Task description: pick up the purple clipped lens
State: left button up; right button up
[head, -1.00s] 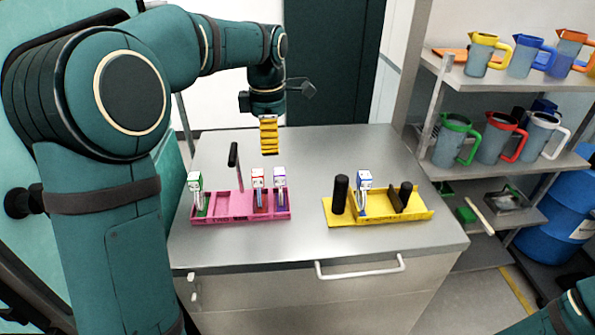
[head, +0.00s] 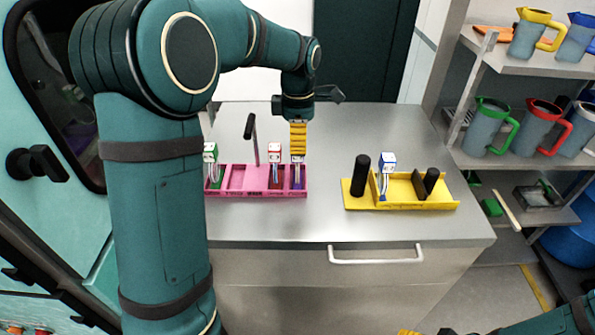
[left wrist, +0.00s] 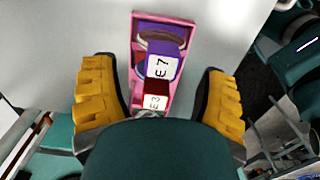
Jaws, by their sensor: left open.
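The purple clipped lens (head: 298,176) stands upright at the right end of the pink rack (head: 252,193). In the left wrist view the purple lens (left wrist: 161,50) carries a white label reading E7. My left gripper (head: 298,152) is open and points down, directly over the purple lens in the head view, its tips at about the height of the lens's top. In the left wrist view its yellow fingers (left wrist: 160,98) lie on either side of the rack, with nothing gripped. At the bottom edge, a yellow tip of my right gripper (head: 408,332) just shows; its jaws are mostly cut off.
A red clipped lens (head: 275,173) stands close left of the purple one; a green one (head: 211,170) is farther left. A yellow rack (head: 405,203) holds a blue-topped one (head: 387,165) and black parts. The grey counter (head: 330,222) is clear between the racks.

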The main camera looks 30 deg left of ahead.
aim_at(298, 165)
pick_arm(q)
notch_tip(298, 165, down, 5)
jog(key=shift+s+r+b, duration=0.15)
jog(key=shift+b, duration=0.3)
grip_shut()
